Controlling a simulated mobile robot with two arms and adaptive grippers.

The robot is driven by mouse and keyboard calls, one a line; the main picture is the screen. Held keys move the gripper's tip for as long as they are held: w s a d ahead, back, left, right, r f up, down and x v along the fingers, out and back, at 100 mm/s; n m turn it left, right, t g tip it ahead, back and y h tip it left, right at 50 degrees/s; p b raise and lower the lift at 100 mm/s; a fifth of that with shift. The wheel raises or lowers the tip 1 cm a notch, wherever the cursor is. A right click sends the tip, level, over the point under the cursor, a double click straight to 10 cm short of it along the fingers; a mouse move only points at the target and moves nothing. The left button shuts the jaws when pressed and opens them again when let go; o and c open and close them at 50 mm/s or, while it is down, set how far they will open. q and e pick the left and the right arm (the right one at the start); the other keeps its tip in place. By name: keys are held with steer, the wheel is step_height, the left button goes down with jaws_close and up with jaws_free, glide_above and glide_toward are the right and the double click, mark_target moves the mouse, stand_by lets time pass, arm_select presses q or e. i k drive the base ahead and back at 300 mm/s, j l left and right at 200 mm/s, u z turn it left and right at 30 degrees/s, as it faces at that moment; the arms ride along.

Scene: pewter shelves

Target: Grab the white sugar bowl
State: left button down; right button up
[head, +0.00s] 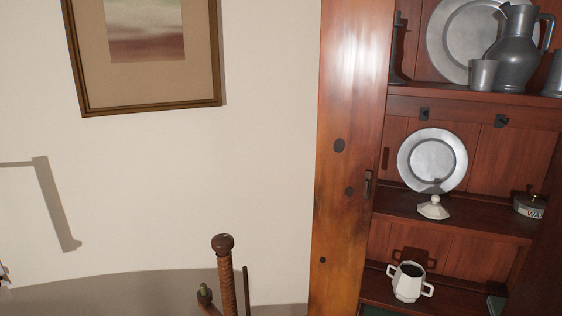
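The white sugar bowl (408,283) stands upright on the lower shelf of the wooden cupboard, at the bottom right of the head view. It is faceted, with a handle on each side and a dark open top. A small white lid-like piece with a knob (433,208) sits apart from it on the shelf above. A small sliver at the far left edge may be the tip of my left gripper (3,276); too little shows to tell its state. My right gripper is not in view. Neither gripper is near the bowl.
A pewter plate (432,160) leans behind the lid-like piece, and a lettered round tin (530,205) stands to its right. A pewter jug (517,45) and cup (482,74) are higher up. The cupboard's wooden side (345,130) borders the shelves. A turned wooden post (225,270) rises at bottom centre.

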mark_target(409, 282)
steer(key=l+z, duration=0.55)
steer(key=z, duration=0.2)
